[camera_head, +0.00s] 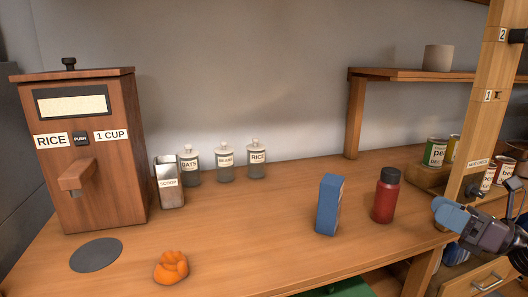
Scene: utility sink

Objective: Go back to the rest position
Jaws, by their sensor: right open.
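My right gripper (442,212) shows at the right edge of the head view, grey with a blue part. It is open, and I see nothing held in it. It is beyond the right end of the wooden counter (270,230), beside the wooden post (484,110). The red bottle (384,197) stands upright to its left, apart from it. Part of my right arm is cut off by the picture's edge. My left gripper is not in view.
A blue box (329,204) stands left of the bottle. A rice dispenser (85,150), a scoop holder (170,184), labelled jars (224,165) and an orange object (171,267) are on the left. Cans (435,152) stand at right. The counter's middle is clear.

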